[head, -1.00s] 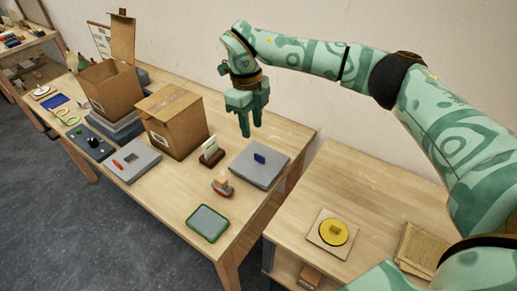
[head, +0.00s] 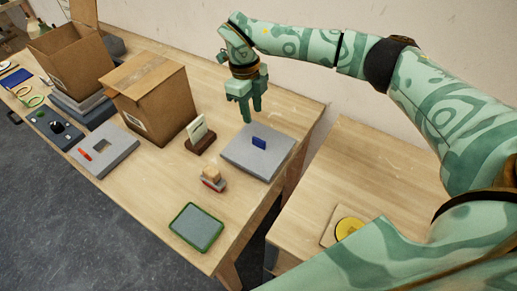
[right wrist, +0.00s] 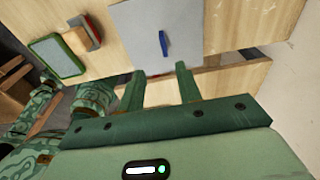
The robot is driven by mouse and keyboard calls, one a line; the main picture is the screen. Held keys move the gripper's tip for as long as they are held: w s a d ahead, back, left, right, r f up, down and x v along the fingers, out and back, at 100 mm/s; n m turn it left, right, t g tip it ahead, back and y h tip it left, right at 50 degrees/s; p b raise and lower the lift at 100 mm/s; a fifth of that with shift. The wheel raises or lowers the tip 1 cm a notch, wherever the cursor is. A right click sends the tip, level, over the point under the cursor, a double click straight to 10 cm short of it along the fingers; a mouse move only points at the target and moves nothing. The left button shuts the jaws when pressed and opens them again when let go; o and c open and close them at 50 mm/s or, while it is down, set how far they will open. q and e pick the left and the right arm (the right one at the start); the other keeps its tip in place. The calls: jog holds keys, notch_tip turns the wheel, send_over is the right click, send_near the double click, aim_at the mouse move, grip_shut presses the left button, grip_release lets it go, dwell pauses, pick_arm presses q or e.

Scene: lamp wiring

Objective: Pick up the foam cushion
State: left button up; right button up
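A flat grey slab (head: 241,153), which looks like the foam cushion, lies on the wooden table near its back right edge. A small blue tab (head: 259,143) stands upright on it. My right gripper (head: 247,117) points down above the slab's back left part, apart from it and empty. In the right wrist view the fingers of the gripper (right wrist: 158,70) are spread, with the grey slab (right wrist: 135,35) and blue tab (right wrist: 164,43) beyond the tips. My left gripper is not in view.
A closed cardboard box (head: 150,100) and an open one (head: 70,60) stand to the left. A card in a brown holder (head: 200,137), a small red-and-tan block (head: 213,179) and a green-rimmed tray (head: 197,227) are nearby. A lower table (head: 345,170) stands right, across a gap.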

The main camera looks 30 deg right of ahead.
send_over(259, 139)
jog(key=a, duration=0.1)
notch_tip(259, 139, down, 5)
jog(key=f, duration=0.2)
jog(key=f+b, duration=0.1)
jog(key=f, duration=0.1)
jog(key=d+f, duration=0.1)
jog(key=f, duration=0.1)
grip_shut()
